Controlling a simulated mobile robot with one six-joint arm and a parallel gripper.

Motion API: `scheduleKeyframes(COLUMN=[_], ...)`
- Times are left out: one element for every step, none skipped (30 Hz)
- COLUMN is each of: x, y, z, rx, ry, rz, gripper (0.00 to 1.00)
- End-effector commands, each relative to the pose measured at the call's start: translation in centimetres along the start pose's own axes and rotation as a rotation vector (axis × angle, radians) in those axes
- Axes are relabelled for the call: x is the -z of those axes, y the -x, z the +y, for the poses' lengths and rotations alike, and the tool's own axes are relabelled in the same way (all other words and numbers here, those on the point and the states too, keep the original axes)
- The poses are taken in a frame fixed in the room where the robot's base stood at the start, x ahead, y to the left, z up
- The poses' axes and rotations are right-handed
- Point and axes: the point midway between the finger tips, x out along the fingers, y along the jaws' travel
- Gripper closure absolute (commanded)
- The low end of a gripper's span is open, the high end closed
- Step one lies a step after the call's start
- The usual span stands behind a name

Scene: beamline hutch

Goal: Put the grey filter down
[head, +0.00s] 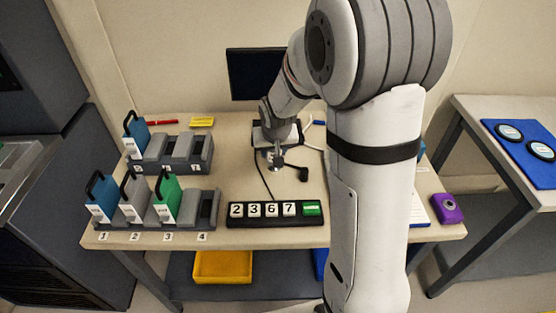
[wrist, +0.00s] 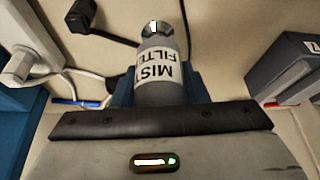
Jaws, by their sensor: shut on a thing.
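In the head view my gripper (head: 281,158) is over the back middle of the table (head: 235,180), behind the number display. The filter is small and partly hidden there. I cannot tell whether it touches anything below.
A front rack (head: 208,210) holds blue, grey and green handled plates in slots 1 to 3; slot 4 is empty. A rear rack (head: 183,153) holds one blue plate. A number display (head: 275,222) reads 2367. A purple device (head: 447,208) sits at the right edge. A dark monitor (head: 255,75) stands behind.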

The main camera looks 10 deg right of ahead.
Motion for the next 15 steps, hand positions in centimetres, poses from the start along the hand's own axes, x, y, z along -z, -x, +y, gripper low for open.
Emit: scheduleKeyframes(x=[-0.1,-0.2,-0.4,-0.6,-0.8,-1.0,-1.2,-1.3,-1.5,-1.5,-1.5,-1.5,-1.5,-1.5,-1.5], y=[-0.3,-0.5,-0.9,-1.3,-1.7,-2.3,-2.7,-3.1,-3.4,-3.6,-3.6,-3.6,-3.5,-3.5,-3.5], z=[0.0,0.0,0.0,0.0,0.0,0.0,0.0,0.0,0.0,0.0,0.0,0.0,-0.1,-0.1,-0.1], rx=[0.0,0.0,0.0,0.0,0.0,0.0,0.0,0.0,0.0,0.0,0.0,0.0,0.0,0.0,0.0], ry=[0.0,0.0,0.001,0.001,0.002,0.002,0.001,0.001,0.002,0.002,0.002,0.001,0.001,0.001,0.001], rz=[-0.001,-0.001,-0.002,-0.002,-0.003,-0.003,-0.002,-0.004,-0.002,0.0,0.0,0.001,0.002,0.002,0.002], gripper=[0.84,0.84,0.84,0.84,0.84,0.84,0.84,0.84,0.84,0.84,0.84,0.84,0.84,0.84,0.84])
